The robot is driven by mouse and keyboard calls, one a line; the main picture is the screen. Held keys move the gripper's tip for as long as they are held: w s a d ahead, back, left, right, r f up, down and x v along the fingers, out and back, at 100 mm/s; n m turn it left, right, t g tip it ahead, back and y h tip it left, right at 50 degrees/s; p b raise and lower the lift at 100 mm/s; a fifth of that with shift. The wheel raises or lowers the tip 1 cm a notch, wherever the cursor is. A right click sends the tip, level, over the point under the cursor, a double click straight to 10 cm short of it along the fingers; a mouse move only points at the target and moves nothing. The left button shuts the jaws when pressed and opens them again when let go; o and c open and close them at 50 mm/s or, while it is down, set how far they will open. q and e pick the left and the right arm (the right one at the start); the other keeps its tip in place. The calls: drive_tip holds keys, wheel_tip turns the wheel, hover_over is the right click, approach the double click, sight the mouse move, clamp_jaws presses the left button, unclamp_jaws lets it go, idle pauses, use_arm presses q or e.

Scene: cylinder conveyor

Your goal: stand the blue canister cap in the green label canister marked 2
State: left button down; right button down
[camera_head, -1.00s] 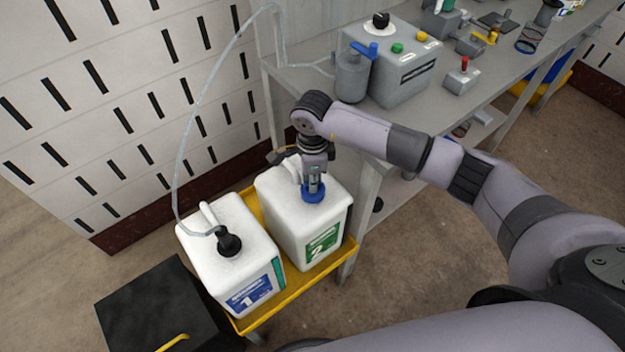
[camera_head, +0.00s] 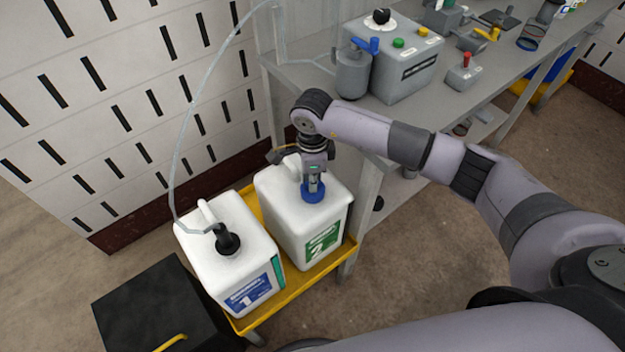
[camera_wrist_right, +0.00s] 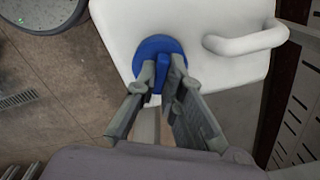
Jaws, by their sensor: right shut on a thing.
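The green label canister marked 2 (camera_head: 285,215) is white and stands upright in a yellow tray. The blue canister cap (camera_head: 313,194) is on the canister's top, at its near right side. It also shows in the right wrist view (camera_wrist_right: 157,48), against the white top beside the handle. My right gripper (camera_head: 313,182) points down from above and is shut on the cap's raised grip. In the wrist view its two fingertips (camera_wrist_right: 162,70) pinch that grip. Whether the cap is fully seated in the opening cannot be told. My left gripper is not in view.
A blue label canister marked 1 (camera_head: 215,262) with a black cap and a clear hose stands close at left in the yellow tray (camera_head: 318,273). A grey bench (camera_head: 462,98) with a pump box (camera_head: 405,70) is behind and right. A black box (camera_head: 150,305) is at lower left.

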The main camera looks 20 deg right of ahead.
drive_tip(key=shift+f+b, duration=0.2)
drive_tip(key=shift+b, duration=0.1)
idle(0.5)
drive_tip(key=c, duration=1.6)
unclamp_jaws()
wheel_tip(320, 180, up, 12)
